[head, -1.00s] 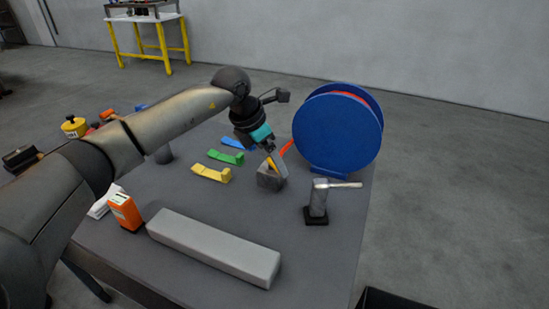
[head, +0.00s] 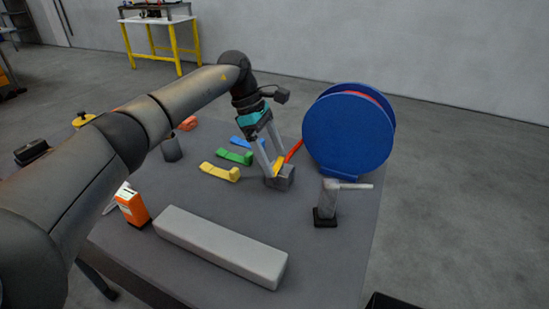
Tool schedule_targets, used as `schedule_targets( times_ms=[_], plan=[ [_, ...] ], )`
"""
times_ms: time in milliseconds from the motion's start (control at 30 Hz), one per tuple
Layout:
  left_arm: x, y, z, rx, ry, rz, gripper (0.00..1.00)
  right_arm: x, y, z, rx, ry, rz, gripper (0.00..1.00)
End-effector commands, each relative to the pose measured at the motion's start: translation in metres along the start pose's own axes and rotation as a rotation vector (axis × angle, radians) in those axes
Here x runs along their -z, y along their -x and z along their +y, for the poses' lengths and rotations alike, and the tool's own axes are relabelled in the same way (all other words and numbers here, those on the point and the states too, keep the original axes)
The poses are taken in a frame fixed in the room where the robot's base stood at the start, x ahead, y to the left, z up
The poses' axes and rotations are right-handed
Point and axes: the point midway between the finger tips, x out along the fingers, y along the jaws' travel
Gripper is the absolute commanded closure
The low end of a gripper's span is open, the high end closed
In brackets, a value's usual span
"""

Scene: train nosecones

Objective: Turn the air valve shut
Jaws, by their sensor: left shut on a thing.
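The air valve appears to be the small grey block (head: 282,180) with a yellow handle (head: 278,166) on top, standing on the table left of the blue reel. A red hose (head: 294,150) runs between it and the reel. My left gripper (head: 274,168) reaches down from above, with its two grey fingers on either side of the handle, shut on it. The fingertips hide part of the handle, so its exact angle is hard to tell. My right gripper is not in view.
A blue hose reel (head: 347,133) stands close behind the valve. A grey post with a light lever (head: 328,202) stands to the right. Yellow (head: 220,172), green (head: 236,157) and blue (head: 246,144) pieces lie to the left. A long grey bar (head: 220,245) lies in front.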

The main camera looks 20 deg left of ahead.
Motion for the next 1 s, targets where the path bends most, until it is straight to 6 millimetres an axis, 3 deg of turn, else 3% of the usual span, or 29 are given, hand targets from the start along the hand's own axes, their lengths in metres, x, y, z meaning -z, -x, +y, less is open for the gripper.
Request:
schedule_targets(
  times_ms=[767,800,900,1000],
  plan=[
    [0.002,0.003,0.003,0.037,-0.106,0.002,0.68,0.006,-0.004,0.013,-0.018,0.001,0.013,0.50],
    [0.002,0.003,0.003,0.037,-0.106,0.002,0.11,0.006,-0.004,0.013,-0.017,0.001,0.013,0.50],
    [0.002,0.002,0.002,0.037,-0.105,0.002,0.00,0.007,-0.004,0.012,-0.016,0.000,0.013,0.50],
    [0.002,0.002,0.002,0.038,-0.104,0.002,0.00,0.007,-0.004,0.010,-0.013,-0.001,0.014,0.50]
  ],
)
